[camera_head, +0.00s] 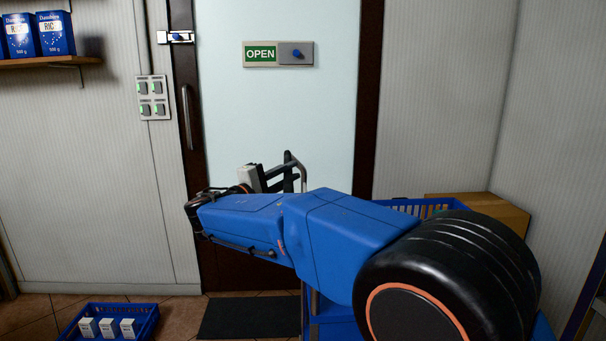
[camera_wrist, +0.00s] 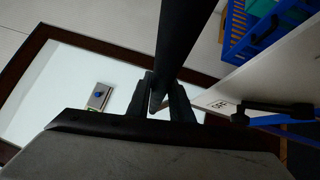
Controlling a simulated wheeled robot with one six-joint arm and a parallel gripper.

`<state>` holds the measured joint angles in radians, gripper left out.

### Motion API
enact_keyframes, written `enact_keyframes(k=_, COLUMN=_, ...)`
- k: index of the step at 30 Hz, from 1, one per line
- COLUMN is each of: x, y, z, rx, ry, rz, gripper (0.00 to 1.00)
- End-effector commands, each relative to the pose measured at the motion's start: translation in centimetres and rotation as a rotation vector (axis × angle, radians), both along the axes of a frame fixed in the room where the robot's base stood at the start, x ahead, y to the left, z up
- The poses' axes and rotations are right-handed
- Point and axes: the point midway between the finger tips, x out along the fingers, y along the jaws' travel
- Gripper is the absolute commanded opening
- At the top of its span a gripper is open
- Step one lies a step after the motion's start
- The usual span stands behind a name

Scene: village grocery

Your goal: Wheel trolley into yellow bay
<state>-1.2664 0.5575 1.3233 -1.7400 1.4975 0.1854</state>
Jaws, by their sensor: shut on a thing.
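The trolley is mostly hidden behind my blue arm in the head view. Its grey push handle (camera_head: 303,170) rises above the arm, and a blue part (camera_head: 335,325) shows below it. In the wrist view the handle is a dark bar (camera_wrist: 184,35) running down between my fingers. My gripper (camera_wrist: 162,100) is shut on this bar; in the head view the gripper (camera_head: 275,178) is at the handle, partly hidden by the arm. No yellow bay shows in either view.
A pale door (camera_head: 280,110) with an OPEN sign (camera_head: 260,54) stands ahead, with a dark mat (camera_head: 250,316) before it. A blue crate (camera_head: 68,335) with white boxes sits on the floor at left. Another blue crate (camera_head: 440,205) and a cardboard box (camera_head: 505,212) are at right.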

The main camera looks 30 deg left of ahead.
Motion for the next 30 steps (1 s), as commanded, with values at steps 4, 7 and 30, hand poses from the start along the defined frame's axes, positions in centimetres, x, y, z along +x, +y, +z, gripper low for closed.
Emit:
enact_keyframes(k=4, x=-1.4, y=2.2, z=-0.3, rx=-0.002, ry=0.002, rz=0.003, gripper=0.0)
enact_keyframes(k=7, x=-2.3, y=3.5, z=-0.3, rx=-0.003, ry=0.001, rz=0.004, gripper=0.0)
enact_keyframes(k=30, x=-4.7, y=7.1, z=-0.2, rx=-0.003, ry=0.002, rz=0.0, gripper=0.0)
